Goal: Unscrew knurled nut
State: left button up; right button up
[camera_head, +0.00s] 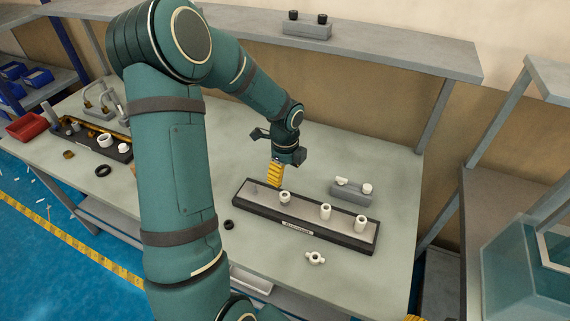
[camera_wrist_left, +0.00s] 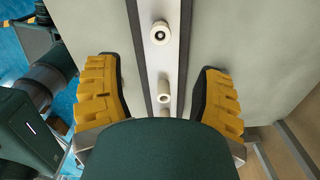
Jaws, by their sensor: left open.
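A long dark-edged tray (camera_head: 258,206) lies on the grey table, with white round parts standing along its light strip. A white ring-topped part (camera_head: 285,197) stands toward its left end, and two white cylinders, one in the middle (camera_head: 326,211) and one at the right (camera_head: 360,223), stand further along. I cannot tell which part is the knurled nut. My left gripper (camera_head: 276,173) points down over the tray's left part. In the left wrist view, its yellow fingers (camera_wrist_left: 160,100) are wide apart on either side of the tray, with nothing gripped. A ring-topped part (camera_wrist_left: 159,33) shows ahead of them.
A grey block with white parts (camera_head: 350,191) stands behind the tray. A white eared fitting (camera_head: 315,258) and a black ring (camera_head: 229,224) lie in front. Another tray with fittings (camera_head: 120,150) is at left. A yellow tip at the bottom edge may be my right gripper (camera_head: 415,318).

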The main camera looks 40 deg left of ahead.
aim_at(285, 195)
pick_arm(q)
notch_tip(285, 195, down, 11)
jog(key=shift+r+b, duration=0.15)
jog(key=shift+b, duration=0.35)
grip_shut()
dwell(0.4)
jog(key=shift+r+p, duration=0.6)
jog(key=shift+r, duration=0.1)
dwell(0.9)
jog(key=shift+r+p, duration=1.5)
jog(key=shift+r, duration=0.45)
